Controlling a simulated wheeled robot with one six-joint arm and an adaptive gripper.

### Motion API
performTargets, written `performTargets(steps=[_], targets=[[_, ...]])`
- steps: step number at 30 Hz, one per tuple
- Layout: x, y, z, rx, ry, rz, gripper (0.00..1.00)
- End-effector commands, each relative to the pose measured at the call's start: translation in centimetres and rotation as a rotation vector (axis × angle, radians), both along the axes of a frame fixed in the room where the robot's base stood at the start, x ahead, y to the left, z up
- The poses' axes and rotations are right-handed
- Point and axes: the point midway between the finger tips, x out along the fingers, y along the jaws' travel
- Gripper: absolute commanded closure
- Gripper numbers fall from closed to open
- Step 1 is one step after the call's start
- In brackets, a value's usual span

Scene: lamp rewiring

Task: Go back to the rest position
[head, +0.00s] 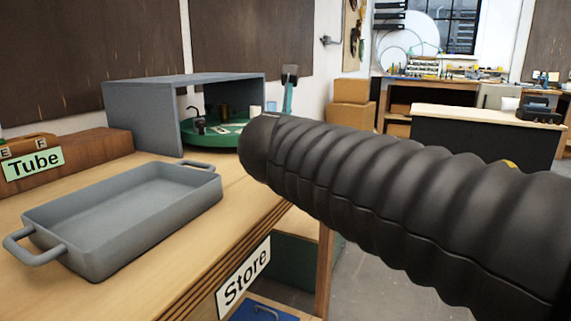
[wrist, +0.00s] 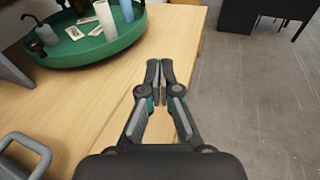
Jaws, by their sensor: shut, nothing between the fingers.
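My gripper (wrist: 160,75) shows in the wrist view, above the wooden bench top near its right edge. Its two fingers are together at the tips with nothing between them. In the head view my black ribbed arm crosses from the right edge toward the middle, and the gripper itself is hidden there.
A grey tray (head: 60,222) with handles sits empty on the bench (head: 182,239). Behind it a green turntable (head: 225,137) holding small items stands partly under a grey shelter (head: 140,112). A wooden block (head: 82,152) with a Tube label is at left. Floor (wrist: 245,90) lies right of the bench.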

Motion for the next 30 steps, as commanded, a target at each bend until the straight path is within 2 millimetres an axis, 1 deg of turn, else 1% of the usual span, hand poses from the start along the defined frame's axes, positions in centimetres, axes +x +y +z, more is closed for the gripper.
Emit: performTargets(steps=[1,7,11,14,17,20,21,23,24,26,27,30], targets=[[-0.3,-0.9,-0.5,0.042,0.011,-0.021,1.00],[-1.4,-4.0,-2.7,0.239,0.054,-0.112,1.00],[-2.5,-6.1,-4.6,0.402,0.085,-0.191,1.00],[-3.8,-7.9,-6.4,0.557,0.107,-0.270,1.00],[-5.4,-10.0,-8.7,0.742,0.128,-0.374,1.00],[-7.9,-12.2,-11.7,0.984,0.145,-0.518,1.00],[-9.2,-13.2,-13.1,1.103,0.148,-0.595,1.00],[-11.3,-14.5,-15.5,1.292,0.145,-0.721,1.00],[-12.8,-15.2,-17.0,1.419,0.138,-0.812,1.00],[-15.0,-15.9,-19.3,1.607,0.119,-0.949,1.00],[-16.5,-16.2,-20.8,1.729,0.102,-1.047,1.00],[-19.9,-16.3,-24.0,2.009,0.043,-1.281,1.00]])
